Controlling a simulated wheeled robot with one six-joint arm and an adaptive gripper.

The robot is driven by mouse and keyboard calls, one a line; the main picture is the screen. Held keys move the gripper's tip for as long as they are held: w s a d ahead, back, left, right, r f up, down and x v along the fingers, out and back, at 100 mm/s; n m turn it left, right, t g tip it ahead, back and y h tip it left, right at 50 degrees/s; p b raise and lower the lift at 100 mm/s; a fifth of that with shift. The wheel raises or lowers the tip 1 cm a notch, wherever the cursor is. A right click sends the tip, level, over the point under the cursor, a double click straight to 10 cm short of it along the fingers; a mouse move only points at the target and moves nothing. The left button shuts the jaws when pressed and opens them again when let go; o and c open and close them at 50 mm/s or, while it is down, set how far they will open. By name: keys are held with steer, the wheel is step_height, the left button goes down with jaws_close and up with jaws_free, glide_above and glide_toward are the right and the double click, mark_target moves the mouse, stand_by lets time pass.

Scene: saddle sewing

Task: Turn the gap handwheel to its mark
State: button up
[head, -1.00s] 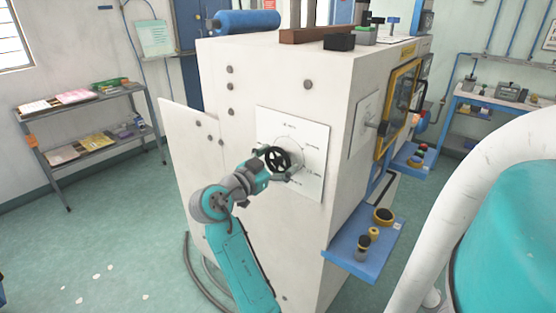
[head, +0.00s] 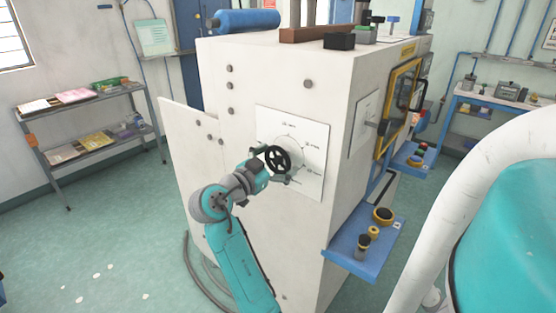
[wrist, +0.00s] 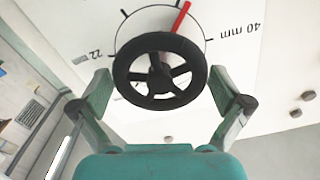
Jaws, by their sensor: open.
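The gap handwheel (head: 278,159) is a black spoked wheel on a white dial plate (head: 310,135) on the side of a large cream machine. In the wrist view the handwheel (wrist: 160,72) shows face-on, with a red bar (wrist: 181,17) sticking out past its upper right rim. Black ticks ring the dial, with "22" at the left and "40 mm" at the right. The red bar lies left of the "40 mm" tick. My gripper (wrist: 161,93) is open, one finger on either side of the wheel's lower half, with gaps showing between fingers and rim.
A blue shelf (head: 345,250) with knobs juts from the machine at the lower right. An open cream panel (head: 190,145) stands at its left. A grey rack (head: 85,130) is by the left wall. A white tube and teal body fill the right edge.

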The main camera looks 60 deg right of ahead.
steer(key=v, duration=1.2)
steer(key=s+d+n, duration=0.1)
steer(key=d+n, duration=0.2)
steer(key=d, duration=0.1)
steer(key=s+d+n, duration=0.1)
steer(key=d+n, duration=0.2)
steer(key=n, duration=0.1)
steer(key=s+d+n, duration=0.1)
steer(key=d+n, duration=0.2)
steer(key=d, duration=0.1)
steer(key=shift+d+f+n, duration=0.3)
steer(key=shift+f+n, duration=0.05)
steer(key=shift+n, duration=0.05)
steer(key=c, duration=0.9)
